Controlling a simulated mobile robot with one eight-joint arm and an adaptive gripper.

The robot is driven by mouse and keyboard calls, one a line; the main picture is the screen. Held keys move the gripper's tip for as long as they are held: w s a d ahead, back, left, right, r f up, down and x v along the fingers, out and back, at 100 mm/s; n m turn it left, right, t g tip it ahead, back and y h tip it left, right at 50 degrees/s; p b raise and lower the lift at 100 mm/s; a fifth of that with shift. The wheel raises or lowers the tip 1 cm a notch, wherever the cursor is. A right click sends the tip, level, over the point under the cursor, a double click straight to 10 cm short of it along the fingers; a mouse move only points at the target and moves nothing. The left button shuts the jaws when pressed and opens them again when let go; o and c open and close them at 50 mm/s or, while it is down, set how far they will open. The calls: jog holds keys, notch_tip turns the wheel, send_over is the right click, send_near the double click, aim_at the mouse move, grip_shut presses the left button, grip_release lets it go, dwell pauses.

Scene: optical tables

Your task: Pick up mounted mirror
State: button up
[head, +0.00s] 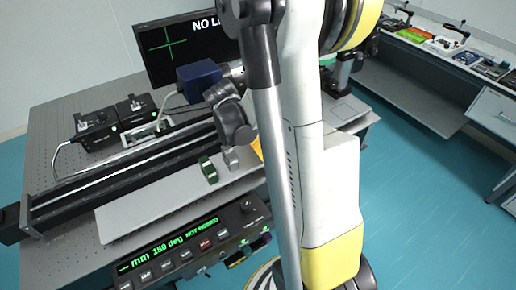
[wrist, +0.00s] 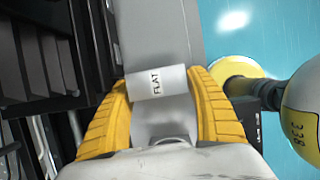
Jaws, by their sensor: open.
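In the wrist view a light grey block labelled FLAT (wrist: 158,83), which looks like the mounted mirror, stands between the two yellow fingers of my gripper (wrist: 160,90). The fingers are open, one on each side of it, with their tips near its ends. I cannot tell whether either tip touches it. Its lower part is partly hidden by my gripper. In the head view my arm hides most of my gripper, and only a bit of yellow finger shows. The labelled block cannot be made out there.
A small dark green mount (head: 208,170) stands on the grey plate (head: 125,217), left of my arm. A long black rail (head: 75,195) runs behind it. A control panel (head: 185,255) with green text is in front. A monitor (head: 180,50) stands at the back.

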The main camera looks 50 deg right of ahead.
jog(key=shift+f, duration=0.1)
jog(key=c, duration=1.1)
